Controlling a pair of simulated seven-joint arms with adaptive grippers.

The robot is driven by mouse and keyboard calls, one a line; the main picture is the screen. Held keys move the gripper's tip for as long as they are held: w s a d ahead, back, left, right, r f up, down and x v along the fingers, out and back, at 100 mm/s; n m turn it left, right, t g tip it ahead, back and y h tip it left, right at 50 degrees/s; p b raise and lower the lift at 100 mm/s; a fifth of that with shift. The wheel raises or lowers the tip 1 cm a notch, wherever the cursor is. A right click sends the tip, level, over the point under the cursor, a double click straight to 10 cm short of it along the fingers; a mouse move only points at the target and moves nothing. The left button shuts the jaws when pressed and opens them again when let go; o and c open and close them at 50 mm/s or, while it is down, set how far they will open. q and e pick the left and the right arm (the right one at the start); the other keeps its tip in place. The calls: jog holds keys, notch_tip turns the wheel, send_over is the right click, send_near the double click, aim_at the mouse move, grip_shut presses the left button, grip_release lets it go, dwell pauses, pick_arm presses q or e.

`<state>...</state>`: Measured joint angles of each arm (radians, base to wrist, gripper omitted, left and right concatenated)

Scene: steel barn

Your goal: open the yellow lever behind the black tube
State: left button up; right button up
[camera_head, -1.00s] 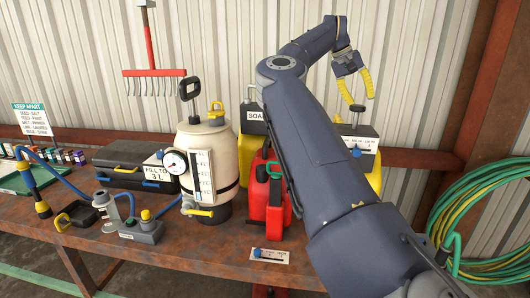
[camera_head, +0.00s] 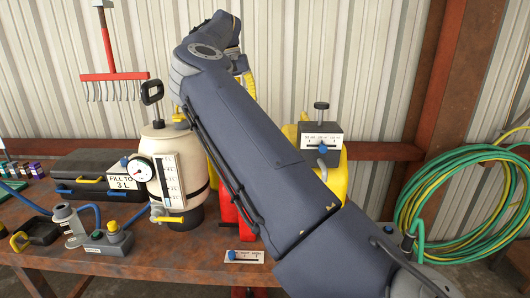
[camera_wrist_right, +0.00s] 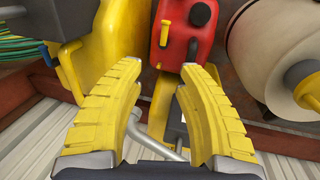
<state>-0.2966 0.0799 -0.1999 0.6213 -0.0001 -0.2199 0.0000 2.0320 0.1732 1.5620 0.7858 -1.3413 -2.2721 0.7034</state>
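My right gripper (camera_wrist_right: 161,70) is open, with two yellow ribbed fingers apart. A bent grey metal pipe (camera_wrist_right: 140,128) and a yellow upright strip show between them; I cannot tell whether either touches a finger. In the head view my right arm hides most of this gripper; one yellow finger (camera_head: 247,82) shows beyond the arm. A small yellow lever (camera_head: 170,218) sits low on the front of the cream tank (camera_head: 192,150). I cannot clearly pick out a black tube with a yellow lever behind it. My left gripper is not in view.
A red can (camera_wrist_right: 184,35) and a yellow container (camera_wrist_right: 105,25) stand close to the gripper. Another view of a yellow container (camera_head: 333,178) is right of my arm. A black case (camera_head: 85,172) lies left of the tank. Green hoses (camera_head: 455,205) hang at right.

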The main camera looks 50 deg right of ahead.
jog(key=f, duration=0.5)
jog(key=s+d+f, duration=0.1)
jog(key=f, duration=0.5)
jog(key=s+f, duration=0.1)
jog(key=f, duration=0.5)
jog(key=shift+s+d+f, duration=0.15)
jog(key=shift+s+f, duration=0.05)
jog(key=shift+f, duration=0.05)
jog(key=shift+c, duration=0.4)
grip_shut()
